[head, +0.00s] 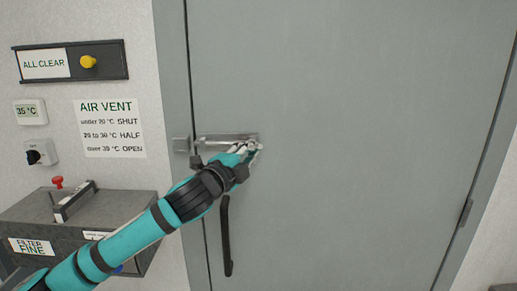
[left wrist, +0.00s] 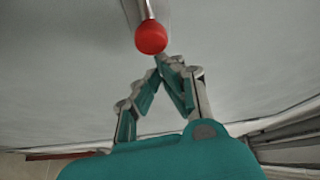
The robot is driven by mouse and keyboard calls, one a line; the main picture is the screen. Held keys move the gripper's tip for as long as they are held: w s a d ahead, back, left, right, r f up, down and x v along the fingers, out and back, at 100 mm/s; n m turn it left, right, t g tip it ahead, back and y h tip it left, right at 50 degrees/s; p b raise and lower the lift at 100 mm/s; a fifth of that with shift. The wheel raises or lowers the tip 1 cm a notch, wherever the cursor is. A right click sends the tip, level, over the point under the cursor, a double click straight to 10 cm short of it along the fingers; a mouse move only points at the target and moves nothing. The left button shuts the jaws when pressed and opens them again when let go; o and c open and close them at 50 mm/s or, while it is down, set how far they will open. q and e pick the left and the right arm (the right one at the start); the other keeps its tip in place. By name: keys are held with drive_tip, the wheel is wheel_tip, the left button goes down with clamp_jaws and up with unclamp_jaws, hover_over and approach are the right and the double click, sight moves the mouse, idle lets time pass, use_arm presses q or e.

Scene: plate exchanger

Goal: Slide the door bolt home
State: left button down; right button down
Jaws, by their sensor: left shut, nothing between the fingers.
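The door bolt (head: 222,138) is a metal bar assembly mounted flat on the grey door near its left edge. A small grey keeper block (head: 181,145) sits on the frame just left of it. I cannot tell whether the bar reaches into the keeper. My left gripper (head: 254,149) is at the bolt's right end and hides part of it. In the left wrist view, a red knob (left wrist: 150,37) on a metal stem is just beyond the fingertips (left wrist: 170,62). The left fingers are shut with nothing between them; contact with the knob is unclear. My right gripper is out of view.
A black door handle (head: 226,237) hangs below the bolt, under my left arm. Left on the wall are an ALL CLEAR panel (head: 70,62), an air vent sign (head: 109,127), a dial switch (head: 40,153) and a projecting grey filter box (head: 75,225). The door's right side is clear.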

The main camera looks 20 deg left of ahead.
sight(224, 145)
use_arm(q)
drive_tip(key=a, duration=0.2)
drive_tip(key=s+a, duration=0.1)
drive_tip(key=a, duration=0.1)
drive_tip(key=shift+a, duration=0.1)
idle(0.3)
drive_tip(key=shift+p, duration=0.3)
